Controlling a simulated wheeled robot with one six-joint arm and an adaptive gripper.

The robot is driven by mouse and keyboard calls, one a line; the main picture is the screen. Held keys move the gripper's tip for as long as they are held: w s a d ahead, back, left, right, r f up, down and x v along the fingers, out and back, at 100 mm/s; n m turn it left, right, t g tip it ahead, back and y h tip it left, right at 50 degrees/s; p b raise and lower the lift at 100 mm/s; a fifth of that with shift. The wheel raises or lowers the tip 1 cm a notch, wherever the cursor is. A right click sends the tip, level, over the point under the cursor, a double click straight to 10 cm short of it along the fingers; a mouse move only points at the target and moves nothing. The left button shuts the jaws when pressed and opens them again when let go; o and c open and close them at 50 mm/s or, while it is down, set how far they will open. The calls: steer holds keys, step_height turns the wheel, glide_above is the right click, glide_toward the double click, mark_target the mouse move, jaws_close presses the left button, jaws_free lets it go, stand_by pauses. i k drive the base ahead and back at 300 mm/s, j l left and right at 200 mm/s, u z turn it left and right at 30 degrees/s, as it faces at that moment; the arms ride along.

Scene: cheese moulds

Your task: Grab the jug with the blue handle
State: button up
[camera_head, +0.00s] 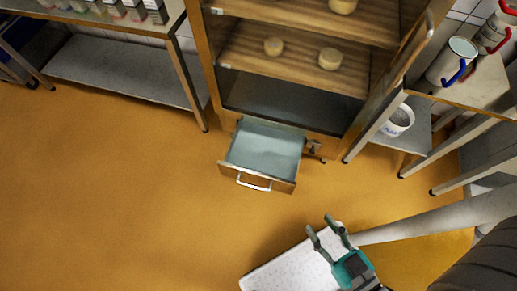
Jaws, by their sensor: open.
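The jug with the blue handle (451,61) is a white jug on the table at the upper right, its blue handle at its lower right side. A similar white jug with a red handle (496,29) stands just beyond it to the right. My gripper (322,224) is low in the picture, above a white perforated surface. Its two fingers are spread apart with nothing between them. It is well apart from both jugs, down and to the left of them.
A wooden cabinet (215,70) holds cheeses on its shelves; its open drawer (262,152) juts out and its door stands open on the right. A white bucket (398,121) is on the right table's lower shelf. A metal table (120,75) stands left. The orange floor between is clear.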

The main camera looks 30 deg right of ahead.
mark_target(450, 63)
steer(key=k, duration=0.7)
steer(key=z, duration=1.35)
steer(key=i+l, duration=0.25)
steer(key=l, duration=0.2)
steer(key=i+l+z, duration=0.1)
steer(key=l, duration=0.35)
steer(key=i, duration=0.6)
